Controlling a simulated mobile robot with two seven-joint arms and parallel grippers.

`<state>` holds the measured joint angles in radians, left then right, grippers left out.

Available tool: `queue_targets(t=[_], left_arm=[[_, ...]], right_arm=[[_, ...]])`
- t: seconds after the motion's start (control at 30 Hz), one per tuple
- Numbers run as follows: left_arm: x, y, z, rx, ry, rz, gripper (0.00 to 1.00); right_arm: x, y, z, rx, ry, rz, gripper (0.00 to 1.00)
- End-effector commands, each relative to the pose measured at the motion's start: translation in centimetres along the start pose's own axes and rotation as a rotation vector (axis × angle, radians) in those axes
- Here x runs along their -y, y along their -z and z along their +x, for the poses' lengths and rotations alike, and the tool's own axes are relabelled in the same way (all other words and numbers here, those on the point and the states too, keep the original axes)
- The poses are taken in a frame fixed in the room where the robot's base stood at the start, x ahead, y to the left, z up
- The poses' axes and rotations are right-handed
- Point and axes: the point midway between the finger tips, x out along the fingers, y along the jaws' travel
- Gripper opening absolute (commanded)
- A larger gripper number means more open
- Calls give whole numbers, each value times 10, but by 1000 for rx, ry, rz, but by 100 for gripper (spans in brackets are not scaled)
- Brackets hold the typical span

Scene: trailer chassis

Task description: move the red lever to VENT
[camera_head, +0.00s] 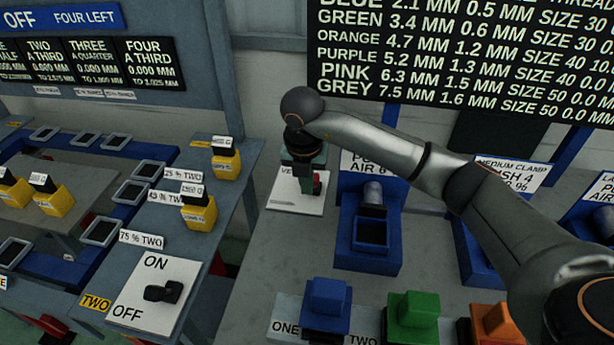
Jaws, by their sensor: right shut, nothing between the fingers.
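The red lever (317,184) shows as a small red piece on a white plate (297,205) at the back of the right-hand bench. Only the start of the plate's lettering, "VE", can be read; the rest is covered. My right arm comes in from the right and bends down over the plate. My right gripper (303,178) points down there, shut and empty, close beside the lever. I cannot tell whether it touches the lever. The lever's base and its exact setting are partly hidden. My left gripper is not in view.
A blue holder (370,232) stands right of the plate. Blue (326,303), green (413,308) and orange (495,325) blocks stand in front. A black ON/OFF switch (163,292) is on the left bench. A gap separates the benches.

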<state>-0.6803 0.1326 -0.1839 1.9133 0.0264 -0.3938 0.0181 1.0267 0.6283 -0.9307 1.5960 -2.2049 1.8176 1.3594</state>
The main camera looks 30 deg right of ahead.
Motion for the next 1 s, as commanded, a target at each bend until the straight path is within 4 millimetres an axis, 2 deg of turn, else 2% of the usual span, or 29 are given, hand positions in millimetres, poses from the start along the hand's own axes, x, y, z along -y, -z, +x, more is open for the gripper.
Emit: queue_targets(t=[0.3,0.4,0.6,1.0], left_arm=[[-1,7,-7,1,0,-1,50],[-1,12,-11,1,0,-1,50],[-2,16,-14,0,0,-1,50],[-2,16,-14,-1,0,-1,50]], right_arm=[[1,1,69,-4,4,0,0],[0,-18,58,2,-1,4,0],[0,-34,54,0,-1,0,0],[0,-38,53,0,-1,-1,0]])
